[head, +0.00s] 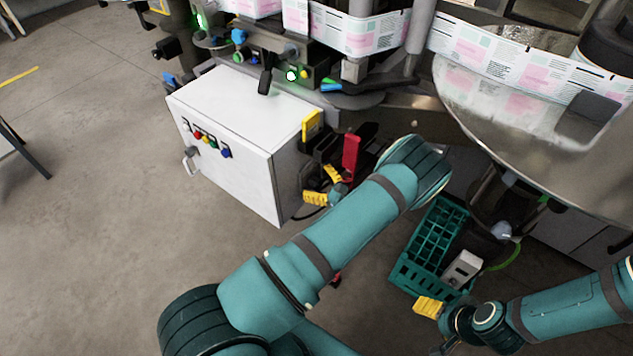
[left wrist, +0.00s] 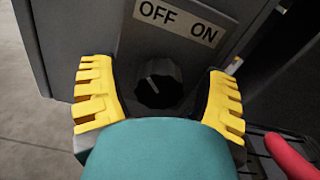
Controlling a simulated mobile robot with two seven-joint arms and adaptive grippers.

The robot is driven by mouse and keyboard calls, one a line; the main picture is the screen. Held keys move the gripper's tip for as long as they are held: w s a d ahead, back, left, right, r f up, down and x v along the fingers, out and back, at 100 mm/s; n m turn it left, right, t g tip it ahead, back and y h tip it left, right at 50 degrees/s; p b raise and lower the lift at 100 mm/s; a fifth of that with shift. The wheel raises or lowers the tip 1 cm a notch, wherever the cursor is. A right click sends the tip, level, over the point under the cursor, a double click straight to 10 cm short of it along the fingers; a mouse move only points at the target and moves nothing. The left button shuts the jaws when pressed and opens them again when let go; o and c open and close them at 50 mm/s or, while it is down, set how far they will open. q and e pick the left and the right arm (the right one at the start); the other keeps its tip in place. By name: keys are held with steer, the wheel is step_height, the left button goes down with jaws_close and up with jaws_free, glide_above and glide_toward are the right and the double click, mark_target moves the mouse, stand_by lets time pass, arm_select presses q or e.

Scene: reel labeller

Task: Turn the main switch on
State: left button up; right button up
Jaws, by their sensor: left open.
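The main switch is a round black knob (left wrist: 158,84) on a grey panel under a white OFF/ON label (left wrist: 178,20). In the head view my left gripper (head: 313,161) is at the right side of the white cabinet (head: 225,140), and the knob is hidden there. My right gripper (head: 428,307) is low at the right, and its opening is unclear.
The cabinet front has several coloured buttons (head: 205,139) and a handle (head: 190,161). A red part (head: 350,157) stands close to my left gripper. A green crate (head: 418,262) is on the floor near my right gripper.

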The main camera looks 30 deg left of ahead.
arm_select(q)
steer(key=c, duration=1.2)
steer(key=shift+m, duration=0.4)
steer(key=m, duration=0.3)
steer(key=shift+w+m, duration=0.1)
steer(key=shift+m, duration=0.3)
steer(key=m, duration=0.4)
steer(key=shift+m, duration=0.3)
steer(key=m, duration=0.4)
steer(key=shift+w+p, duration=0.1)
steer(key=shift+p, duration=0.2)
steer(key=m, duration=0.4)
steer(key=shift+m, duration=0.3)
